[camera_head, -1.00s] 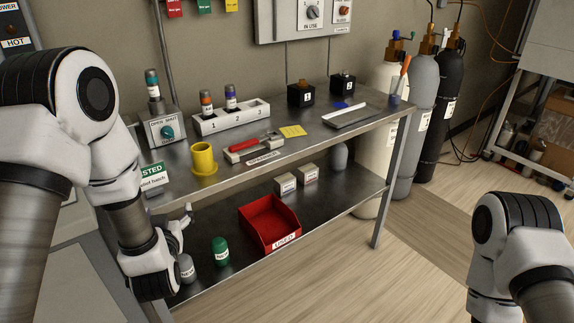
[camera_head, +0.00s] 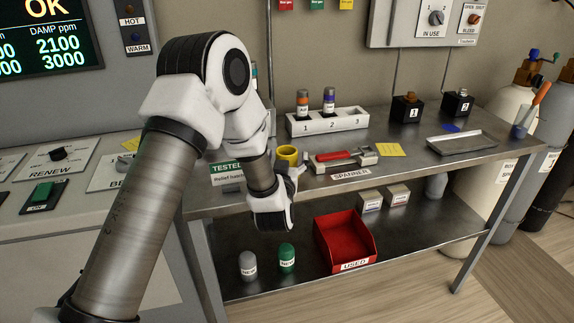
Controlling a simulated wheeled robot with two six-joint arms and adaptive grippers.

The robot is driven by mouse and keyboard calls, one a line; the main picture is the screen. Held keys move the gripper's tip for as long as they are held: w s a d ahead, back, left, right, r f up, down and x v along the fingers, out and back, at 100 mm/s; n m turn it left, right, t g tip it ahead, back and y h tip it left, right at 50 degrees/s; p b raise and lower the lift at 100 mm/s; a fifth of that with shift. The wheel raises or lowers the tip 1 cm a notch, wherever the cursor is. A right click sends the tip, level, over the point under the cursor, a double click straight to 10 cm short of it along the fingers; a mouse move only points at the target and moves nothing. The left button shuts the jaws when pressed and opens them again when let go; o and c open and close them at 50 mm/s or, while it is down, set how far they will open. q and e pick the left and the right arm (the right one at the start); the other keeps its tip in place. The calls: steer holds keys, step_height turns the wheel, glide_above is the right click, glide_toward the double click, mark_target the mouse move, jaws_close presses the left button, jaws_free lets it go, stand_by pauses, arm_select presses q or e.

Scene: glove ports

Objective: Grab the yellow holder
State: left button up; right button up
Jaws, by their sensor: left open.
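The yellow holder (camera_head: 287,154) is a hollow, cup-like piece standing on the upper steel shelf, left of the red-handled spanner. Its lower part is hidden behind my left gripper (camera_head: 297,175), which is open and empty in front of it. From this view I cannot tell whether the fingers touch the holder. My left arm comes in from the left and covers part of the shelf's left end. My right gripper is out of view.
The spanner (camera_head: 345,159) lies right of the holder. Behind stands a white numbered rack (camera_head: 327,122) with two vials. A green "TESTED" sign (camera_head: 226,168) is to the left. A red bin (camera_head: 345,240) and two capped bottles sit on the lower shelf.

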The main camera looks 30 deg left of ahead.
arm_select(q)
steer(key=shift+s+d+r, duration=0.15)
steer(key=shift+s+r, duration=0.05)
steer(key=shift+d, duration=0.1)
steer(key=c, duration=1.3)
steer(key=shift+o, duration=0.2)
